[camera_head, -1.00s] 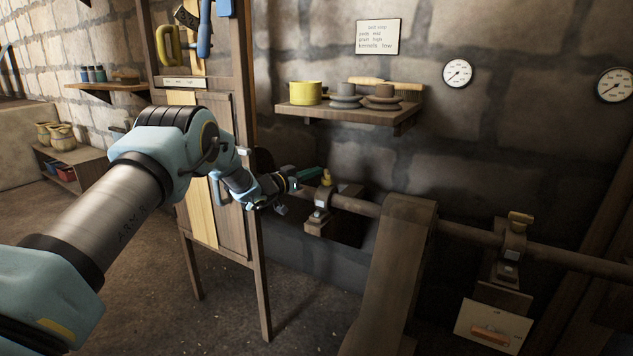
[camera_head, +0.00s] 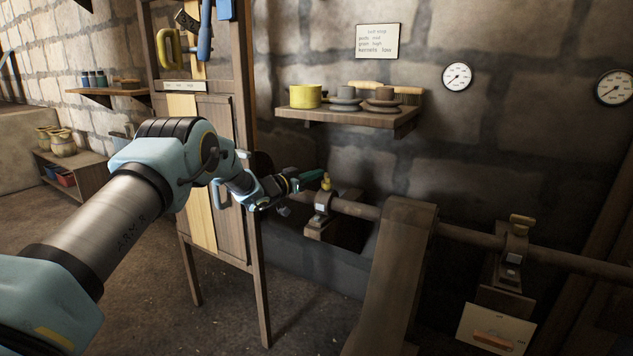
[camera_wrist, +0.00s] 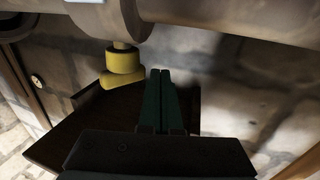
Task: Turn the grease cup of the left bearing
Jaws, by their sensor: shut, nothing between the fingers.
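The left bearing (camera_head: 322,205) sits on a wooden bracket and carries the long horizontal shaft (camera_head: 357,209). Its small brass grease cup (camera_head: 326,182) stands on top of it. In the wrist view the yellow grease cup (camera_wrist: 123,67) shows left of the fingertips, joined by a short stem to the bearing housing. My gripper (camera_head: 322,178) reaches in from the left, close to the cup. In the wrist view my gripper (camera_wrist: 160,72) has its green fingers together and empty, beside the cup. Whether a finger touches the cup I cannot tell.
A wooden post (camera_head: 392,270) stands right of the left bearing. A shelf (camera_head: 347,115) with pots hangs above. A wooden cabinet (camera_head: 222,170) stands left, behind my arm.

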